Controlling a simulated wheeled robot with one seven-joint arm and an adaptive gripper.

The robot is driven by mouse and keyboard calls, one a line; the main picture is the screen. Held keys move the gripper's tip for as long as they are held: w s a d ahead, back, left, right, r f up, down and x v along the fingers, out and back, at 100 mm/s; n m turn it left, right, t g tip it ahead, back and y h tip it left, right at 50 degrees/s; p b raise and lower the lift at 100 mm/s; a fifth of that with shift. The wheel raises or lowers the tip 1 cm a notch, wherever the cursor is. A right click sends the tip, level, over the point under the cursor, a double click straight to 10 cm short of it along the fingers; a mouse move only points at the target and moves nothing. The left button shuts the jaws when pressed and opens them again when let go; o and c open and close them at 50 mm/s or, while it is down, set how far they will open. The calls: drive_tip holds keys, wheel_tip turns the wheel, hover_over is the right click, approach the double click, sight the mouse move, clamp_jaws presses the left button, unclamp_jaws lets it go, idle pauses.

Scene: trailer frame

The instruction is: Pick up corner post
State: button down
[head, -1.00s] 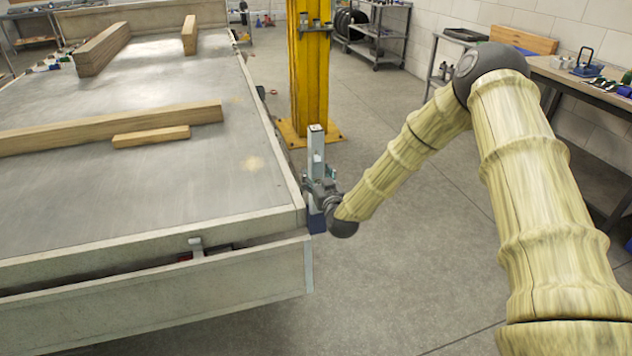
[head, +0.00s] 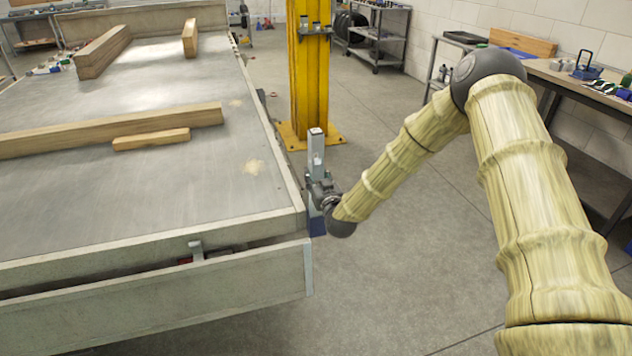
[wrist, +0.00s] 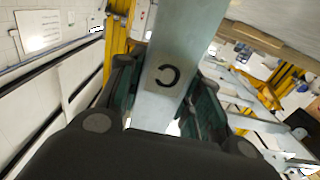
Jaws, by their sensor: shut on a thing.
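The corner post (head: 316,152) is a light grey upright metal post at the near right corner of the trailer bed (head: 225,187) in the head view. My gripper (head: 322,187) is shut on the post around its middle, coming from the right. In the wrist view the post (wrist: 190,50) runs between the two dark fingers of my gripper (wrist: 160,95), with a dark letter mark like a C on its face.
Wooden beams (head: 110,128) lie on the bed. The front side panel (head: 160,297) hangs below its edge. A yellow column (head: 310,75) stands behind the post. A workbench (head: 590,92) is at the right and a shelf cart (head: 378,35) at the back. The floor between is clear.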

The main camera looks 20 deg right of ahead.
sight(316, 130)
wheel_tip(316, 130, up, 18)
drive_tip(key=shift+r+b, duration=0.1)
drive_tip(key=shift+b, duration=0.55)
idle(0.3)
